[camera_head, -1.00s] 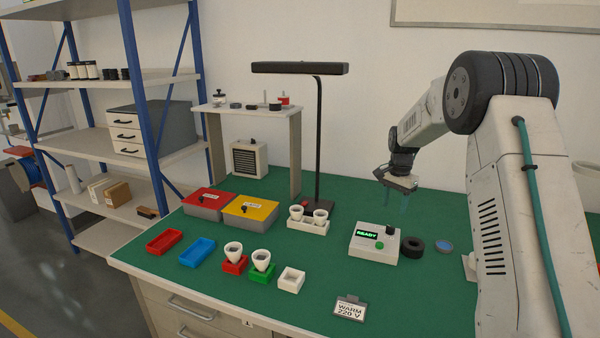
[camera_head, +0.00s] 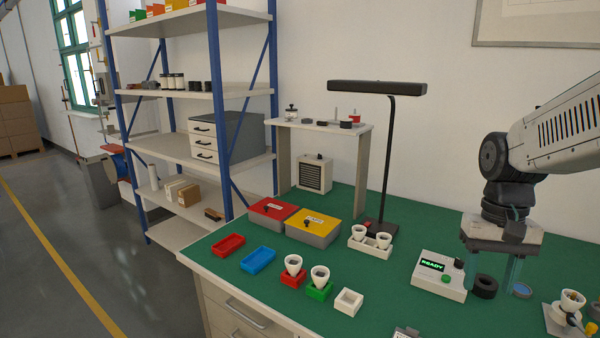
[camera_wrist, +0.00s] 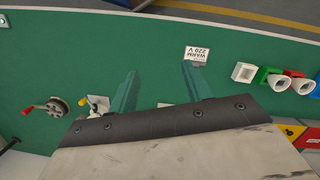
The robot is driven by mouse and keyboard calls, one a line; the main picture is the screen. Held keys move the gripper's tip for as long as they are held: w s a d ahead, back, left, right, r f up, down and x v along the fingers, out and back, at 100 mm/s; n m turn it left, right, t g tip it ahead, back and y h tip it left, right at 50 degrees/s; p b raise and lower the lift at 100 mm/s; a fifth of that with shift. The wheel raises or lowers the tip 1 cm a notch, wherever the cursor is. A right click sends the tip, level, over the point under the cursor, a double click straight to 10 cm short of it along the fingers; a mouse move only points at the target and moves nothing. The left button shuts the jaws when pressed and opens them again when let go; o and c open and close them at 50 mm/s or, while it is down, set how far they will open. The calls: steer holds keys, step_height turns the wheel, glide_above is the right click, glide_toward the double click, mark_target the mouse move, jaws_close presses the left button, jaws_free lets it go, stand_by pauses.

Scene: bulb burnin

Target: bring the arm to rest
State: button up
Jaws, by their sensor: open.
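My gripper (camera_head: 494,268) hangs at the right over the green bench (camera_head: 330,310), its jaws pointing down. In the wrist view the two teal fingers (camera_wrist: 158,88) stand wide apart with nothing between them.
Red (camera_head: 292,278) and green (camera_head: 319,290) holders carry white bulbs. An empty white holder (camera_head: 348,302), red (camera_head: 229,245) and blue trays (camera_head: 258,260), lidded boxes (camera_head: 312,230) and a black lamp (camera_head: 389,150) stand left. A socket fixture (camera_head: 566,316) stands at the right.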

steer(key=s+a+r+n+t, duration=0.1)
steer(key=s+a, duration=0.2)
steer(key=s, duration=0.4)
steer(key=s+a+r+n+t, duration=0.2)
steer(key=s+a, duration=0.1)
steer(key=s, duration=0.5)
steer(key=shift+s, duration=0.2)
